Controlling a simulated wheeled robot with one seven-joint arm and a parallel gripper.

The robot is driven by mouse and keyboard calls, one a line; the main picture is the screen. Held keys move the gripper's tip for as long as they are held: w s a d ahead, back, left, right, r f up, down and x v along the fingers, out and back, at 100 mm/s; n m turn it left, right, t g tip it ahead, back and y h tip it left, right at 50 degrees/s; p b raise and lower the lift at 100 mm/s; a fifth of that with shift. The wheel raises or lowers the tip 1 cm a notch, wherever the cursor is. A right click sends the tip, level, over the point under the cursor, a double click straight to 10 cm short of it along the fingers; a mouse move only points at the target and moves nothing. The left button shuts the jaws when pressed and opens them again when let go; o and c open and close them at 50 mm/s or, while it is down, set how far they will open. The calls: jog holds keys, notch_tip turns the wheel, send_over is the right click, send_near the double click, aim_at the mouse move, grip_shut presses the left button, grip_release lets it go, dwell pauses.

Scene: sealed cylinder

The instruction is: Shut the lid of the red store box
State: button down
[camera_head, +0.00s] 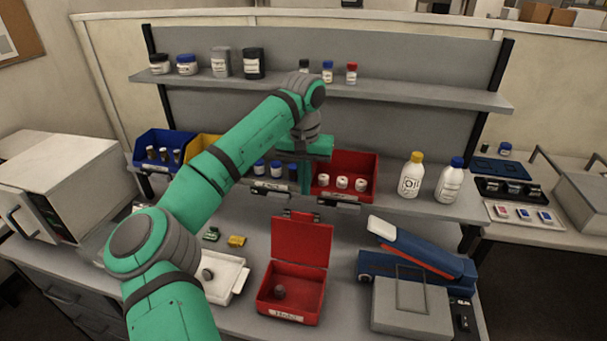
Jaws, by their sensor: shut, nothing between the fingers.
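The red store box (273,303) stands on the bench at the front middle, with a pale label on its front. Its red lid (302,243) is open and stands up at the back of the box. A small dark round thing (280,291) lies inside. My gripper (304,180) is shut and empty, at the height of the lower shelf, above and behind the lid in the picture. It is apart from the lid, and its fingertips are hard to make out against the bins.
A red bin (363,187) with white rolls sits on the lower shelf beside my gripper. A white tray (239,284) stands left of the box. A blue device (388,266) and a grey case (412,318) stand to its right.

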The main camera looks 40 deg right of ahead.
jog(key=shift+s+a+f, duration=1.2)
jog(key=shift+a+f, duration=0.2)
jog(key=shift+w, duration=0.1)
